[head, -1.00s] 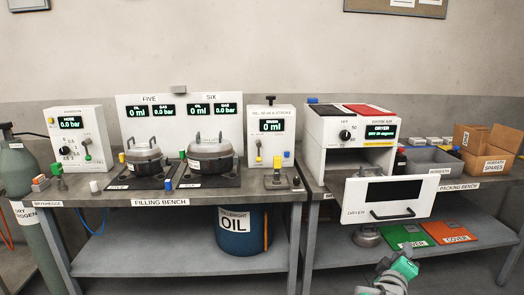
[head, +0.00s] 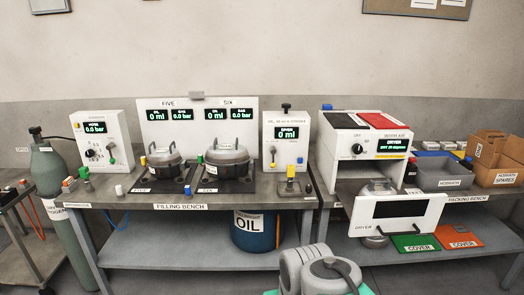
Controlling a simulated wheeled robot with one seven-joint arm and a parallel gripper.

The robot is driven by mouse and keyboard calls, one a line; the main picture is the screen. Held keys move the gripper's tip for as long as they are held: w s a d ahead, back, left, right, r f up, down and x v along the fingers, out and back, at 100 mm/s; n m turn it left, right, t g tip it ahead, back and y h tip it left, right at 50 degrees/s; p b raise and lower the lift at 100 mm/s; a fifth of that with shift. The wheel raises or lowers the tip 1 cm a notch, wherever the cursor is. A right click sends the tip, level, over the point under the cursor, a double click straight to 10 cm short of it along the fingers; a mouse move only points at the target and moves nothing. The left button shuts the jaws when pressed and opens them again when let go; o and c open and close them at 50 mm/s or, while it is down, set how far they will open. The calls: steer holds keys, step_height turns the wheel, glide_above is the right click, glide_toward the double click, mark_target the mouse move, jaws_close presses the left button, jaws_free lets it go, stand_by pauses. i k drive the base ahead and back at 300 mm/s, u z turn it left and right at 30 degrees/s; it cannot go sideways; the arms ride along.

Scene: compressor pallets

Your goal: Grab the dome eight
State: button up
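Two grey domes with handles, one under FIVE (head: 164,160) and one under SIX (head: 227,161), sit on black plates on the filling bench. Another rounded grey dome (head: 378,187) shows in the dryer opening, partly hidden by the lowered white front. A further grey lid-like dome (head: 375,241) is on the lower shelf below the dryer. I cannot read the number eight on any dome. My grey arm links fill the bottom centre; my gripper's fingers are not in view.
The dryer front (head: 398,217) juts out over the packing bench edge. Green (head: 415,243) and orange (head: 458,237) covers lie on the lower shelf. An oil drum (head: 253,228) stands under the filling bench, a gas cylinder (head: 52,178) and a trolley (head: 28,230) at left.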

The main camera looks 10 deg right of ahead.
mark_target(374, 188)
steer(key=z, duration=1.4)
steer(key=k, duration=0.3)
steer(key=u, duration=1.85)
steer(key=i, duration=1.7)
steer(key=z, duration=0.8)
steer(key=i, duration=0.45)
steer(key=z, duration=0.35)
